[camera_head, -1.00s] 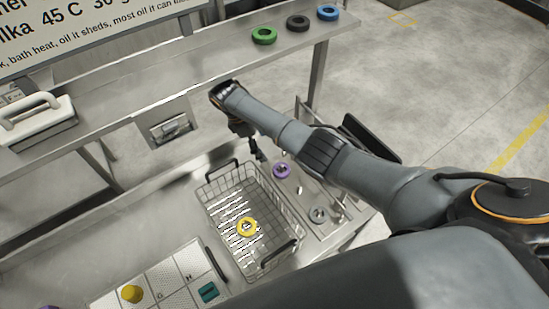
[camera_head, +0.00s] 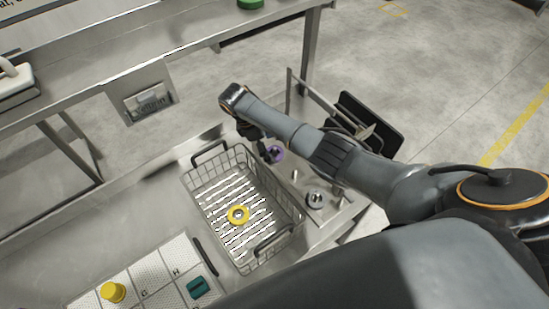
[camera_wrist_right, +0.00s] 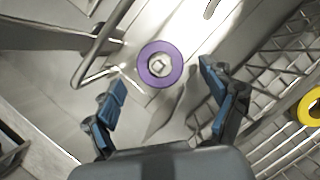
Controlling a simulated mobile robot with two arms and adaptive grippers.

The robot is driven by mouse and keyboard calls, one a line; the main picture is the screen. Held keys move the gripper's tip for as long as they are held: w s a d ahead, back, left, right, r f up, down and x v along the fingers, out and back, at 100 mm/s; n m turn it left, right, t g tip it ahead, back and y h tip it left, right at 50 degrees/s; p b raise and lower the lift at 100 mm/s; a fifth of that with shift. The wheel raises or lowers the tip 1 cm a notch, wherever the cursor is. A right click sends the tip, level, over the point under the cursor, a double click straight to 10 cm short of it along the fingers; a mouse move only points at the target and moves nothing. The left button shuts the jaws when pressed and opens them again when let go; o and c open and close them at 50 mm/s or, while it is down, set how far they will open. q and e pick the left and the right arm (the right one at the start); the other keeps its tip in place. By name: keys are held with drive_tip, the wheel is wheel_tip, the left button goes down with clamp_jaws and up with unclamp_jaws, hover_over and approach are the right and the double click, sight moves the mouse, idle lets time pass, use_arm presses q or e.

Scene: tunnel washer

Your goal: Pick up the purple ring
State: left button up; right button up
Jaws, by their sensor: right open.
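The purple ring (camera_head: 277,154) lies flat on the steel surface just right of the wire basket, partly hidden by my right gripper in the head view. In the right wrist view the purple ring (camera_wrist_right: 160,64) shows whole, with a pale post or fitting visible in its hole. My right gripper (camera_head: 268,156) is above and beside it; in the wrist view its blue-padded fingers (camera_wrist_right: 162,75) are spread apart, with the ring between and slightly beyond the tips. Nothing is held. My left gripper is not in view.
A gridded tray (camera_head: 150,278) with a yellow piece (camera_head: 113,292) and a teal piece (camera_head: 199,287) is at front left. A shelf (camera_head: 190,50) runs behind.

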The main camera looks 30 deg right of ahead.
drive_tip(key=shift+b+x, duration=0.5)
drive_tip(key=shift+x, duration=0.7)
drive_tip(key=shift+r, duration=0.1)
drive_tip(key=shift+c, duration=0.4)
drive_tip(key=c, duration=1.1)
